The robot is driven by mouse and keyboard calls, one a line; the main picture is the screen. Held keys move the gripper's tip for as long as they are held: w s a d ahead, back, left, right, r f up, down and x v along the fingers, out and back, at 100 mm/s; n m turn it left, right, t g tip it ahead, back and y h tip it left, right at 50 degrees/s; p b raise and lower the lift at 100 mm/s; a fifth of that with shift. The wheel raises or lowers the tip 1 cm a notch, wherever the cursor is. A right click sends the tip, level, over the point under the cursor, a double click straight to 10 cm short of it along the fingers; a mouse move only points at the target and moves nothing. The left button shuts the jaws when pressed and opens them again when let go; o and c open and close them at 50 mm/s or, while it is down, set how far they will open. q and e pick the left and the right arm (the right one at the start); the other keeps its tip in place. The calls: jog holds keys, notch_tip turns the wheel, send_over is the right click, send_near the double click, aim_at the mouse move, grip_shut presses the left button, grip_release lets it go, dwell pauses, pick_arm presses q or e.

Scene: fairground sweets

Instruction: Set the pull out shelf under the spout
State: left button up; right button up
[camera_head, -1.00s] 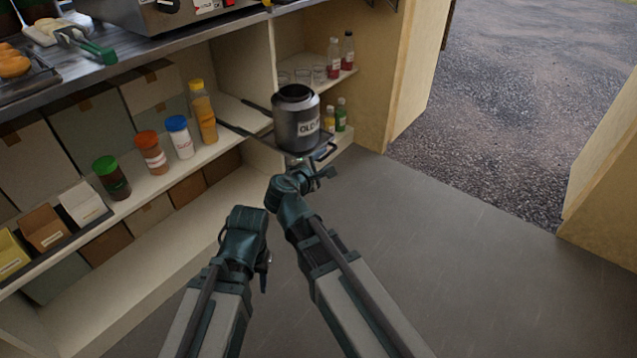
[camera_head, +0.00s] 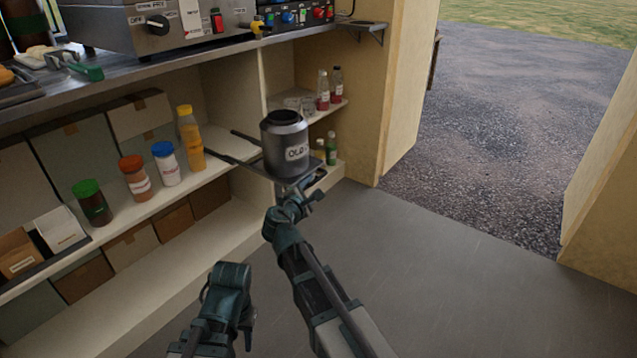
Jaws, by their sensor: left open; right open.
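The pull out shelf (camera_head: 258,172) is a dark flat plate on rails, sticking out from the cabinet under the counter. A small yellow spout (camera_head: 257,28) shows at the front of the counter machine, above and left of the can. My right gripper (camera_head: 312,190) is open at the shelf's front edge, close to its handle; I cannot tell if they touch. My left gripper (camera_head: 238,275) is open and empty, low over the floor, away from the shelf; its fingers are mostly hidden.
A steel machine (camera_head: 200,22) with knobs and coloured buttons sits on the counter. Lidded bottles (camera_head: 137,178) and boxes (camera_head: 130,248) fill the left shelves. Small bottles (camera_head: 323,90) stand in the right bay behind the can. The grey floor (camera_head: 430,270) at right is clear.

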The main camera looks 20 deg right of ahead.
aim_at(317, 181)
jog(key=b+x, duration=0.1)
jog(key=x, duration=0.6)
grip_shut()
dwell(1.4)
